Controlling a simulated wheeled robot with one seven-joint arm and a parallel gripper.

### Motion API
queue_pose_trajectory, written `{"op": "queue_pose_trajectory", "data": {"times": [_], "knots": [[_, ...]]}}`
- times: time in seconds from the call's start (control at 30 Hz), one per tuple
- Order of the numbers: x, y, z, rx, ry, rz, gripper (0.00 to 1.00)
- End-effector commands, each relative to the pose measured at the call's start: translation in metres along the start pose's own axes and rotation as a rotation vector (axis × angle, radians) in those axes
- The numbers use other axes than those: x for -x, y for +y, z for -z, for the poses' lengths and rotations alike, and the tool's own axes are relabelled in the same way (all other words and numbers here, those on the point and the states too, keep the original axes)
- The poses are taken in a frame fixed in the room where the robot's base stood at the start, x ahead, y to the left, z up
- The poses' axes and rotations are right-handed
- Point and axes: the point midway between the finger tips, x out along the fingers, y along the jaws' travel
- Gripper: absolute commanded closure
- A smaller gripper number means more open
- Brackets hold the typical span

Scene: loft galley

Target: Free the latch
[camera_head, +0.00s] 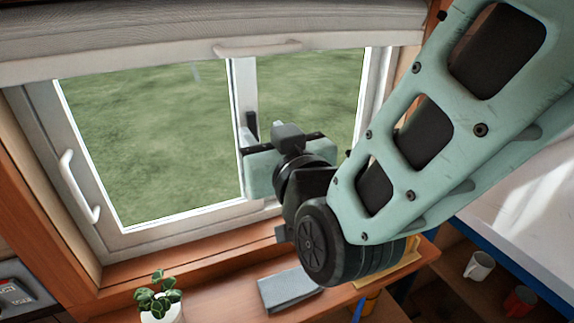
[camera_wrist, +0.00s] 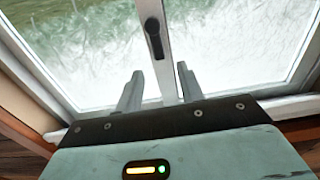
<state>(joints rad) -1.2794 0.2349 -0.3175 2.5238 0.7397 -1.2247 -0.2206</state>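The window latch is a dark, narrow handle (camera_wrist: 154,38) on the white middle upright of the window, near the top centre of the wrist view. It hangs roughly upright along the upright, slightly tilted in the picture. In the head view a dark upright piece (camera_head: 252,123), seemingly the same latch, shows by my fingers. My gripper (camera_wrist: 160,72) is open, its two grey fingers apart with nothing between them. The latch lies ahead of the fingertips; I cannot tell the exact distance. In the head view my gripper (camera_head: 246,135) points at the middle upright, and its body partly hides that area.
A white handle (camera_head: 78,187) is on the window's left frame. A blind (camera_head: 150,45) with a pale pull (camera_head: 257,48) hangs above. Below are a potted plant (camera_head: 158,297), a grey flat item (camera_head: 287,289) and, at right, mugs (camera_head: 479,266). My arm covers the right side.

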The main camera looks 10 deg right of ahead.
Motion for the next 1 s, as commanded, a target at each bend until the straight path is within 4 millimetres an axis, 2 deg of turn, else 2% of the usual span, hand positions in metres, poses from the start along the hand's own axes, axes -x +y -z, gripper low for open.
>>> {"op": "queue_pose_trajectory", "data": {"times": [0.03, 0.37, 0.83, 1.0], "knots": [[0.008, 0.0, -0.005, -0.004, 0.003, 0.001, 0.62], [0.034, 0.0, -0.007, -0.006, 0.003, 0.002, 0.62], [0.099, 0.0, -0.004, -0.003, 0.003, 0.002, 0.62], [0.115, 0.0, -0.002, 0.0, 0.002, 0.001, 0.62]]}}
